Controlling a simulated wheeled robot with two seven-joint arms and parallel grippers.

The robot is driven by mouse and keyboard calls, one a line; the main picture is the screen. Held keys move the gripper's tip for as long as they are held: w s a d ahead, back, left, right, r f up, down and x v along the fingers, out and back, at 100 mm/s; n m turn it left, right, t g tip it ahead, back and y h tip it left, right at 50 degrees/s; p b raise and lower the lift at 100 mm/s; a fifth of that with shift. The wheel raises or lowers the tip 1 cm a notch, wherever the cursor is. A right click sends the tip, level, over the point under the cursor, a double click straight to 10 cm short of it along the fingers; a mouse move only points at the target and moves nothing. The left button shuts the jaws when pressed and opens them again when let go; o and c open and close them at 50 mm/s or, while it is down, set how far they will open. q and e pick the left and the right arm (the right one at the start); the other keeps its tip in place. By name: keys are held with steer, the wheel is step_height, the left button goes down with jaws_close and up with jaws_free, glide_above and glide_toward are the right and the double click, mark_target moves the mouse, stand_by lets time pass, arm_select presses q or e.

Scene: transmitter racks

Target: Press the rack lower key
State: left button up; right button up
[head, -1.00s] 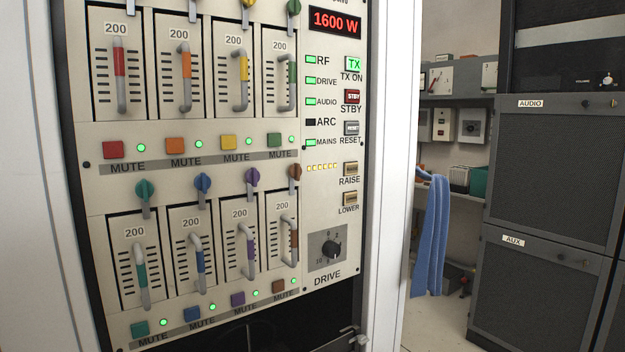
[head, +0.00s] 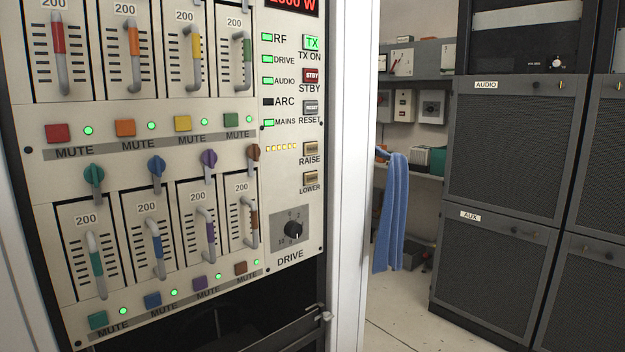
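The lower key (head: 311,178) is a small tan-brown square key with the label LOWER under it, on the right side of the rack's cream front panel (head: 285,205). The similar raise key (head: 310,149) sits just above it, and the drive knob (head: 292,230) is below and to the left. Neither of my grippers shows in the head view, so nothing of mine is seen touching the key.
The white rack frame (head: 350,200) stands right of the panel. A dark bar with a latch (head: 318,314) crosses below it. A blue cloth (head: 391,210) hangs from a shelf. A dark AUDIO and AUX cabinet (head: 500,160) stands at the right. Bare floor (head: 395,315) lies between.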

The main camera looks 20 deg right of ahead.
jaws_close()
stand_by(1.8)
